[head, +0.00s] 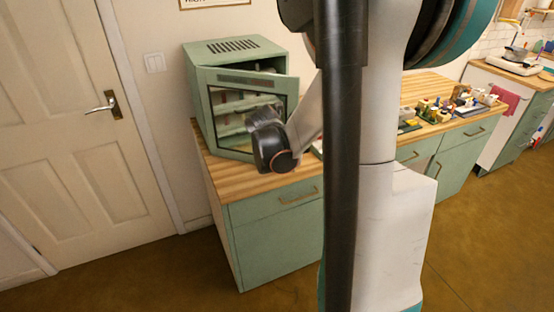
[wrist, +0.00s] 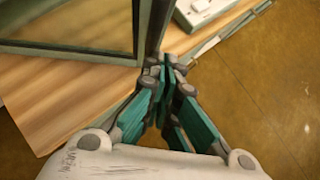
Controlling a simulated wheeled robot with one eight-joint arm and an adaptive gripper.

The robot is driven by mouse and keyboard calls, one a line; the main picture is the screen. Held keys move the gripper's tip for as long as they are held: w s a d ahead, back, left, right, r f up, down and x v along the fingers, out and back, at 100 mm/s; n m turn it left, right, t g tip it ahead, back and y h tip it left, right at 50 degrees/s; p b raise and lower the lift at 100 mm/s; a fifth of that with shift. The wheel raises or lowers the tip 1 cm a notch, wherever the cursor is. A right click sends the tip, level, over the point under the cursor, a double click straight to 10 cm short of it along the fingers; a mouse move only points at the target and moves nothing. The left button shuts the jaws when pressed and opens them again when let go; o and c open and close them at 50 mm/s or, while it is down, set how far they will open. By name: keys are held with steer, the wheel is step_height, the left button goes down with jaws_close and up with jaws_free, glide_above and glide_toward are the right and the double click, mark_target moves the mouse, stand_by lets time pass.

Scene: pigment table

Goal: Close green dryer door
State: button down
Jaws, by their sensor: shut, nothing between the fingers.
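The green dryer (head: 236,48) stands on the wooden counter at left in the head view. Its glass-fronted door (head: 203,108) is ajar, with a gap at the upper right showing part of the shelves inside. My gripper (head: 262,113) is in front of the door, covering part of its lower right; its fingertips are hard to make out there. In the wrist view my gripper (wrist: 166,68) is shut and empty, with its tips close to the door's edge (wrist: 142,35). I cannot tell whether they touch it.
The wooden counter (head: 231,176) has bare room before the dryer. Several small jars and items (head: 460,102) stand farther right. A white device (wrist: 201,10) lies on the counter in the wrist view. A white room door (head: 70,130) is at far left.

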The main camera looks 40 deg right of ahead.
steer(key=w+d, duration=1.6)
steer(key=d, duration=0.4)
steer(key=shift+d+p, duration=0.3)
steer(key=shift+d, duration=0.1)
steer(key=shift+a, duration=0.1)
